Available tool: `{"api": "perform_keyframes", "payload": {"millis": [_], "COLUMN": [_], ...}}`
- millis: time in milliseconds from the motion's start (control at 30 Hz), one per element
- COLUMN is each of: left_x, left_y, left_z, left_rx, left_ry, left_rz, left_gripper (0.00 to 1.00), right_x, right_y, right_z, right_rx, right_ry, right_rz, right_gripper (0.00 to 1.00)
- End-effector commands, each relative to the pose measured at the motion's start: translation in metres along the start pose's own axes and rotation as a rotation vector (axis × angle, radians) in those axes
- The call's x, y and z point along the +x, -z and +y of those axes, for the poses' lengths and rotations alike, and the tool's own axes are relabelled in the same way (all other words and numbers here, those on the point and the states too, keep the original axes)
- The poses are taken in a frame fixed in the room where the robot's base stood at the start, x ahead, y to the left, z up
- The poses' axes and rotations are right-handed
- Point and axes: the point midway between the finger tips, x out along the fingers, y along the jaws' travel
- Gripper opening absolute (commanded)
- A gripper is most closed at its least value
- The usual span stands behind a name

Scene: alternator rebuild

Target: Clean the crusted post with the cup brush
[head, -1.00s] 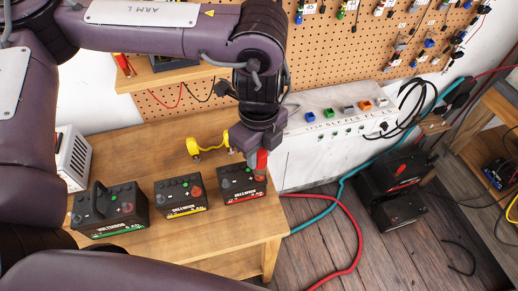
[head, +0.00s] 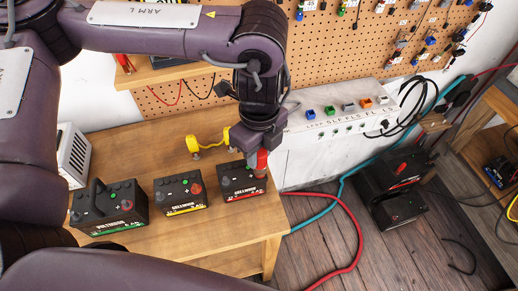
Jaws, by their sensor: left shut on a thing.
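My left gripper (head: 258,150) is shut on a red-bodied tool (head: 262,159), which looks like the cup brush. It holds the tool upright at the right end of the red-striped battery (head: 240,185). The tool's lower end is at the battery's right post, and the post itself is hidden under it. I cannot tell any crust on the post. The yellow-striped battery (head: 180,195) and the larger green-striped battery with a black handle (head: 112,215) stand to the left. My right gripper is not in view.
The batteries stand on a wooden bench (head: 220,262). A yellow-handled piece (head: 208,142) lies behind them. A white panel with coloured buttons (head: 335,135) stands to the right, below a pegboard (head: 340,60). Red and teal hoses run over the floor.

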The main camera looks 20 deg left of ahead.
Motion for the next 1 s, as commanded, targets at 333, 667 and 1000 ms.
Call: {"api": "perform_keyframes", "payload": {"millis": [333,667,1000], "left_x": [0.008,0.012,0.008], "left_y": [0.0,0.0,0.0], "left_z": [0.0,0.0,0.0], "left_rx": [0.0,0.0,-0.081], "left_ry": [0.0,0.001,-0.002], "left_rz": [0.0,0.0,0.001], "left_gripper": [0.07,0.07,0.07], "right_x": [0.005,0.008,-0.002], "right_y": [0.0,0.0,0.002], "right_z": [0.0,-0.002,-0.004], "right_rx": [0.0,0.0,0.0], "right_ry": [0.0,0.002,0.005], "right_rz": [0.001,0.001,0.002], "right_gripper": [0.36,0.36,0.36]}}
